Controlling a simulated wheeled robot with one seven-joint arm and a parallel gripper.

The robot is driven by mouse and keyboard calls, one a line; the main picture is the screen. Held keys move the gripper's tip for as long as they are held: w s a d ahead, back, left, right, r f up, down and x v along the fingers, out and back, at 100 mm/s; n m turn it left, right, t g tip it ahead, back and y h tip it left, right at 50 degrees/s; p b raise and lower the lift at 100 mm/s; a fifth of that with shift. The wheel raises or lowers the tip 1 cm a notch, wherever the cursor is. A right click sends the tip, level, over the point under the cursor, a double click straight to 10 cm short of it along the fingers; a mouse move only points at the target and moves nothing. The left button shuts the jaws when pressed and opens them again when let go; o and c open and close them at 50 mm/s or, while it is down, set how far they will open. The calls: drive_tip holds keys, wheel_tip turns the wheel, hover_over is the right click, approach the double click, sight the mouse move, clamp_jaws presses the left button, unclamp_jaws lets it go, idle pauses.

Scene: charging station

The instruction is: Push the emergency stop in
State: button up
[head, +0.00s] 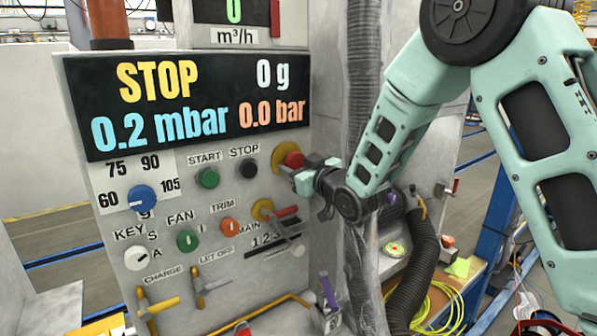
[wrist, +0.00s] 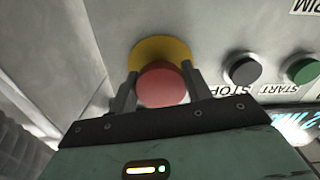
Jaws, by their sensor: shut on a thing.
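The emergency stop is a red mushroom button (head: 292,158) on a yellow round plate (head: 279,160), at the right edge of the grey control panel. In the wrist view the red button (wrist: 161,86) sits in front of its yellow plate (wrist: 158,51). My gripper (head: 300,172) is at the button, coming from the right in the head view. In the wrist view its two fingers (wrist: 159,74) stand on either side of the red button and are shut on it. How deep the button sits cannot be told.
Black stop (head: 249,168) and green start (head: 208,178) buttons lie left of the emergency stop. A red-handled main switch (head: 275,217) is just below. A grey corrugated hose (head: 362,110) runs vertically behind my wrist. The display (head: 185,100) reads STOP.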

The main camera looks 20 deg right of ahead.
drive_tip(key=o, duration=1.4)
drive_tip(key=shift+w, duration=0.2)
drive_tip(key=shift+b+v, duration=6.75)
drive_tip(key=shift+v, duration=1.95)
drive_tip(key=shift+r, duration=0.1)
